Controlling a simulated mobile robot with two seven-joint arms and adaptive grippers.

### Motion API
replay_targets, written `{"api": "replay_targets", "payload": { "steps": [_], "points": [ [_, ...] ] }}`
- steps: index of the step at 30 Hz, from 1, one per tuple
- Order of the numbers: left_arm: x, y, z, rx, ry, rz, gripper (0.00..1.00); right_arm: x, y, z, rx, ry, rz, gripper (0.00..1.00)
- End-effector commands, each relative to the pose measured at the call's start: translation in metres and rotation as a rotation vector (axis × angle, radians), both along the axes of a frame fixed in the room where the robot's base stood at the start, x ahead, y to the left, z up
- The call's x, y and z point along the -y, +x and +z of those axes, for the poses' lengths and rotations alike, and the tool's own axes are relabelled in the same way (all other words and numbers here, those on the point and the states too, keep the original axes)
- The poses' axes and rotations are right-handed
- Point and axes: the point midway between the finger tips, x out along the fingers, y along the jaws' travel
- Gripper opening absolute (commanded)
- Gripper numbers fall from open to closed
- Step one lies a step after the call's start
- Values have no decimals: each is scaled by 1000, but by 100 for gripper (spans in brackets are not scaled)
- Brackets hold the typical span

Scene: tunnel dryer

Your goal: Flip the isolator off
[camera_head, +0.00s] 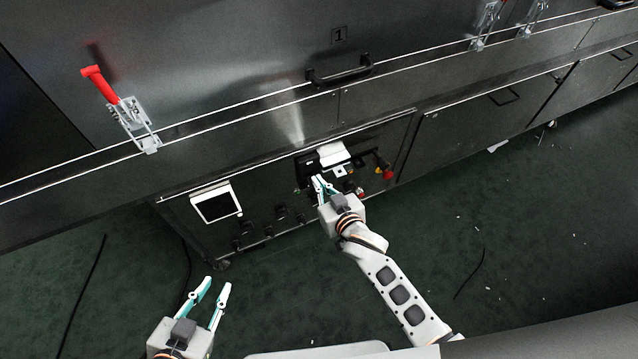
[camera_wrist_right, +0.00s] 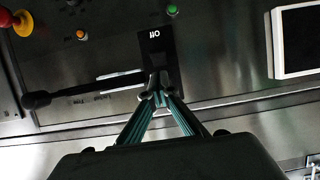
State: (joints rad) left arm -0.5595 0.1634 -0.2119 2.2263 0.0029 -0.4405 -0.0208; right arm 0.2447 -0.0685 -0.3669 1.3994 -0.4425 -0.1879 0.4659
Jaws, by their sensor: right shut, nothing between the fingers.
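The isolator has a black plate marked "Off" (camera_wrist_right: 155,45) in the right wrist view. Its black lever (camera_wrist_right: 85,90) runs from the plate to the left, nearly level, and ends in a round knob. In the head view the dark isolator plate (camera_head: 306,163) sits on the machine's lower panel, partly hidden by my right gripper. My right gripper (camera_head: 320,180) is shut and empty, pointing at the panel. In the right wrist view its fingertips (camera_wrist_right: 160,88) overlap the plate end of the lever; I cannot tell if they touch it. My left gripper (camera_head: 215,285) is open and empty, low, away from the panel.
A white-framed screen (camera_head: 216,203) is left of the isolator on the panel. A white box (camera_head: 333,155) and a red stop button (camera_head: 388,174) are to its right. In the right wrist view, an orange button (camera_wrist_right: 82,34) and a green button (camera_wrist_right: 172,10) are near. Green floor (camera_head: 480,230) lies in front.

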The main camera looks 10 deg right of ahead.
Motion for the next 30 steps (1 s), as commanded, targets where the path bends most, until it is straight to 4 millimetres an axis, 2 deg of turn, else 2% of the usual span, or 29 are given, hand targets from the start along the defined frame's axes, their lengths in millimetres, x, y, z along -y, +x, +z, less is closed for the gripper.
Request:
{"api": "replay_targets", "payload": {
  "steps": [21,30],
  "points": [
    [0,13,27,45,0,1,23,0,1,16,1,1,0,0],
    [0,13,26,43,0,1,23,0,-1,15,-2,1,-1,0]
  ]
}}
